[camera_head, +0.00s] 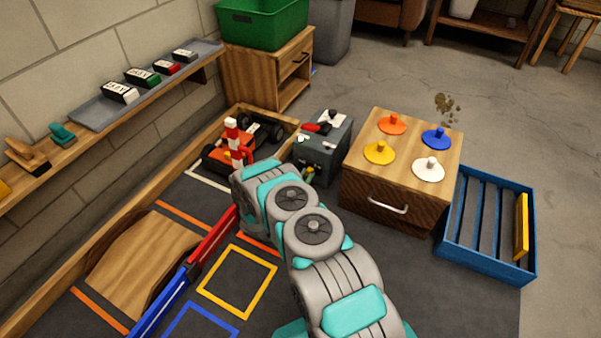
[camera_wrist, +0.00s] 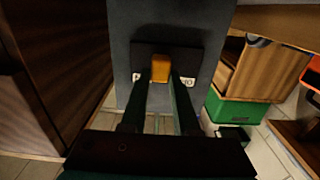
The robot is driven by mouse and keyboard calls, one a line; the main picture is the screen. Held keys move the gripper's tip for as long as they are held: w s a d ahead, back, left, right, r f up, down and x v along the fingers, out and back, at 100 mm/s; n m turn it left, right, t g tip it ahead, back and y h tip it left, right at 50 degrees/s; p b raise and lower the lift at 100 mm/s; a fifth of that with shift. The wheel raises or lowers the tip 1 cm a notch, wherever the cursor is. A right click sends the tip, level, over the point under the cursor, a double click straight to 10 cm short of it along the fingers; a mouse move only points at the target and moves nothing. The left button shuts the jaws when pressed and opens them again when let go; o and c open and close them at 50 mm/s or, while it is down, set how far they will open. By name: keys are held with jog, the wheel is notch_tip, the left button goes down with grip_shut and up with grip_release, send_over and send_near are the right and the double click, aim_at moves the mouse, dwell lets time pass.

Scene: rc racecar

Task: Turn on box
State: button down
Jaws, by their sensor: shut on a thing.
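The box is a dark grey cabinet (camera_head: 337,138) in the middle of the head view, between the racecar corner and the wooden drawer unit. Its grey face (camera_wrist: 125,35) fills the upper middle of the wrist view. On it is a black plate with an orange switch (camera_wrist: 160,66), with partly hidden white labels to either side. My gripper (camera_wrist: 161,82) reaches to this face, its two dark fingers on either side of the switch and shut on it. In the head view my arm hides most of the gripper.
A wooden drawer unit (camera_head: 363,177) with coloured knobs stands close right of the box. A blue slatted crate (camera_head: 456,225) is further right. An orange racecar (camera_head: 214,158) sits left, inside a wooden border. A green bin (camera_head: 262,27) tops a cabinet behind.

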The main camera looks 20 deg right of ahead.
jog(key=c, duration=0.6)
grip_release()
jog(key=shift+s+d, duration=0.2)
jog(key=shift+c, duration=0.2)
jog(key=v, duration=0.7)
jog(key=shift+s+a+p, duration=0.2)
jog(key=shift+a+p, duration=0.15)
